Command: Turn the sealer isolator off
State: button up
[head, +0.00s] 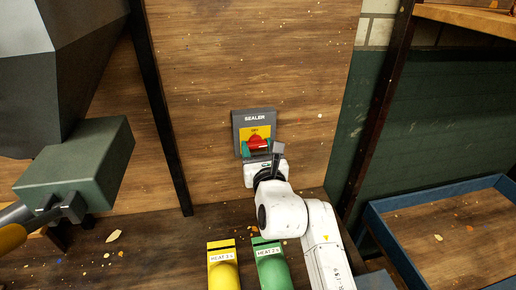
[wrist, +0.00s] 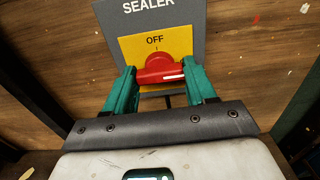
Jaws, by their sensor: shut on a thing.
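The sealer isolator is a grey box (head: 241,122) labelled SEALER on the wooden back panel, with a yellow plate and a red rotary handle (head: 259,144). In the wrist view the yellow plate (wrist: 182,42) reads OFF above the red handle (wrist: 158,68), whose bar lies roughly level across the picture. My gripper (head: 258,147) is at the isolator. In the wrist view its green fingers (wrist: 160,80) stand on either side of the red handle and are shut on it. The lower part of the plate is hidden by the handle and gripper.
A yellow piece (head: 222,268) and a green piece (head: 270,266), both with HEAT labels, lie on the bench below. A blue-rimmed tray (head: 383,226) is at right. A dark green block (head: 78,165) and large grey machine part (head: 85,70) fill the left. Dark posts flank the panel.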

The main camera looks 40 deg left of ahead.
jog(key=n+p, duration=0.2)
jog(key=n, duration=0.1)
jog(key=shift+n, duration=0.4)
jog(key=n+p, duration=0.2)
jog(key=n, duration=0.2)
jog(key=shift+n, duration=0.3)
jog(key=n+p, duration=0.2)
jog(key=n, duration=0.3)
jog(key=shift+n+p, duration=0.7)
jog(key=shift+n, duration=1.4)
jog(key=shift+f, duration=0.1)
jog(key=o, duration=1)
jog(key=shift+o, duration=0.2)
jog(key=shift+s+d, duration=0.1)
